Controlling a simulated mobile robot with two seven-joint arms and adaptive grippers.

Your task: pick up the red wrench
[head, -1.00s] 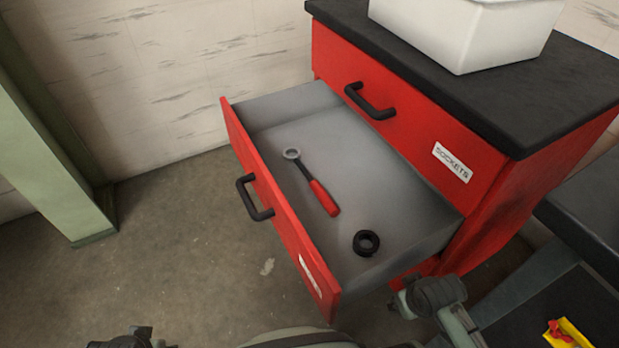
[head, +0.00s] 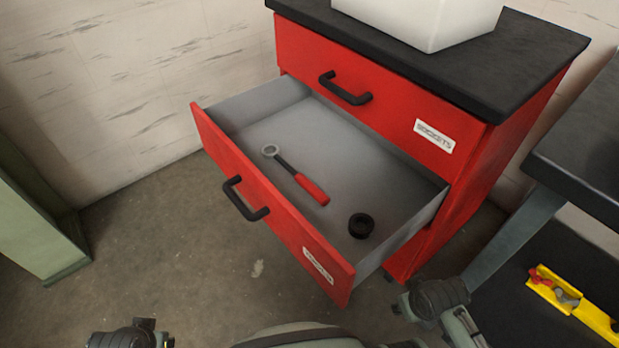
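The red wrench (head: 298,176) lies flat in the open lower drawer (head: 345,160) of a red cabinet. It has a red handle, a dark shaft and a grey ring end that points to the upper left. In the head view, parts of my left arm show at the bottom left edge and parts of my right arm at the bottom right. Neither gripper's fingertips can be made out. Nothing touches the wrench.
A black ring-shaped part (head: 361,225) lies in the drawer near the wrench. The upper drawer (head: 375,95) labelled SOCKETS is shut. A white bin (head: 420,20) stands on the cabinet top. A yellow holder (head: 572,302) lies at the lower right. A green post (head: 40,225) stands left.

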